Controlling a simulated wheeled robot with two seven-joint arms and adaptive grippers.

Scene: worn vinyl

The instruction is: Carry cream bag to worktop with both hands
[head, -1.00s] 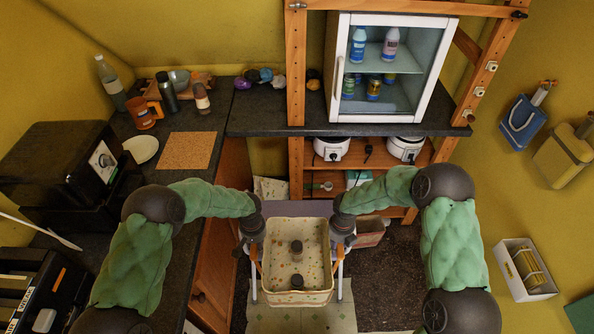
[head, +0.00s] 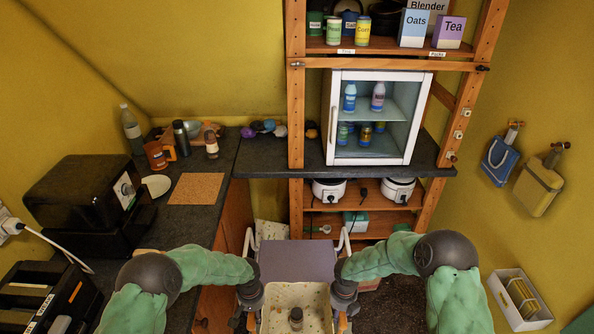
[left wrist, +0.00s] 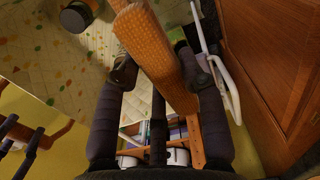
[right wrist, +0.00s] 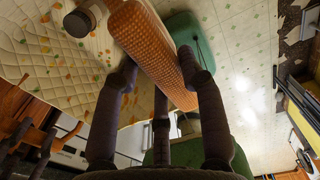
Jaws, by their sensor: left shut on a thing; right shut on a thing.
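The cream bag (head: 284,297), spotted with colour, is at the bottom centre of the head view, its lower part cut off by the picture edge. A dark-capped jar (head: 296,318) shows inside it. My left gripper (head: 250,297) is at the bag's left side, shut on an orange woven handle (left wrist: 155,55), seen between its fingers in the left wrist view. My right gripper (head: 343,296) is at the right side, shut on the other orange handle (right wrist: 150,50). The dark worktop (head: 190,222) runs along the left and back walls.
A grey-purple flat surface (head: 297,260) with white rails lies just beyond the bag. On the worktop are a cork mat (head: 197,188), white plate (head: 156,186), orange mug (head: 157,155), bottles and a black appliance (head: 85,190). A glass-door cabinet (head: 375,115) stands at the back.

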